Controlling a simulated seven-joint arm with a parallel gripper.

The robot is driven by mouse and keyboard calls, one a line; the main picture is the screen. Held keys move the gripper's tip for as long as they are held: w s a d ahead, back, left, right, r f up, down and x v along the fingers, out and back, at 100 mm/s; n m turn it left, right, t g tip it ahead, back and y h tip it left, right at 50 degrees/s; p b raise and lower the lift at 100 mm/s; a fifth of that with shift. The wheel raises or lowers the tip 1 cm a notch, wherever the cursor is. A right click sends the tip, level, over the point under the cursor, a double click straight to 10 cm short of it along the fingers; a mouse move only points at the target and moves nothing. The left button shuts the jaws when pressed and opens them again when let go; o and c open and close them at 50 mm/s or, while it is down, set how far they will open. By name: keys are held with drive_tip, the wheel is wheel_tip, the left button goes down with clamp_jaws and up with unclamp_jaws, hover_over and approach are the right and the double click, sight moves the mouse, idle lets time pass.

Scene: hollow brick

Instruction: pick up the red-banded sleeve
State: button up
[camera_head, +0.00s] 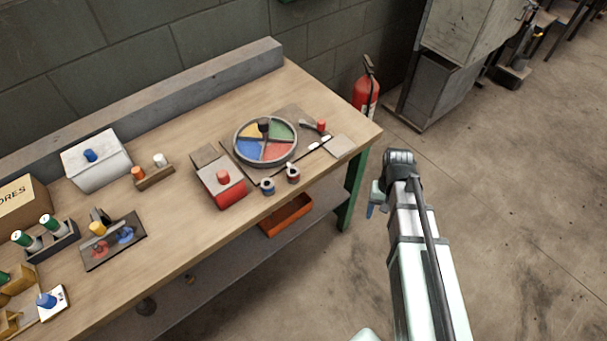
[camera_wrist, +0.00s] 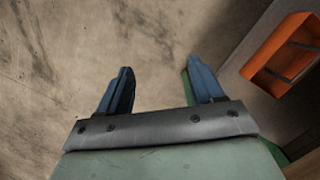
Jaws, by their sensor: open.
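A small sleeve with a reddish band (camera_head: 293,174) stands near the front edge of the workbench, right of the red box. A similar sleeve with a blue band (camera_head: 267,187) stands just left of it. My gripper (camera_head: 374,203) is off the bench's right end, over the floor and well to the right of both sleeves. The wrist view shows my gripper (camera_wrist: 158,68) with its two blue fingers apart and nothing between them. Neither sleeve is in the wrist view.
A round tray with coloured sectors (camera_head: 239,156) and a red box (camera_head: 228,193) stand near the sleeves. An orange bin (camera_head: 284,217) sits below the top, also in the wrist view (camera_wrist: 258,72). A green leg (camera_head: 352,190) is close to my gripper.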

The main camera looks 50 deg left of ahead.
drive_tip(key=s+a+r+n+t+y, duration=0.1)
drive_tip(key=s+a+r+n, duration=0.1)
drive_tip(key=s+a+r, duration=0.8)
drive_tip(key=s+a+r+n+t+y, duration=0.15)
drive_tip(key=s+a+r, duration=0.45)
drive_tip(key=a+r, duration=0.6)
hover_over(293, 173)
drive_tip(key=s+d, duration=0.1)
drive_tip(key=d, duration=0.1)
drive_tip(key=shift+n+g+h, duration=0.25)
drive_tip(key=shift+g+h, duration=0.1)
drive_tip(key=shift+g, duration=0.1)
wheel_tip(293, 173, down, 7)
drive_tip(key=shift+w+a+f, duration=0.1)
drive_tip(key=shift+a+f, duration=0.05)
drive_tip(key=shift+f, duration=0.75)
drive_tip(key=shift+a+f, duration=0.2)
drive_tip(key=shift+f, duration=0.7)
drive_tip(key=shift+w+a+f, duration=0.1)
drive_tip(key=shift+a+f, duration=0.05)
drive_tip(key=shift+f, duration=0.75)
drive_tip(key=c, duration=1.1)
drive_tip(key=shift+r, duration=0.1)
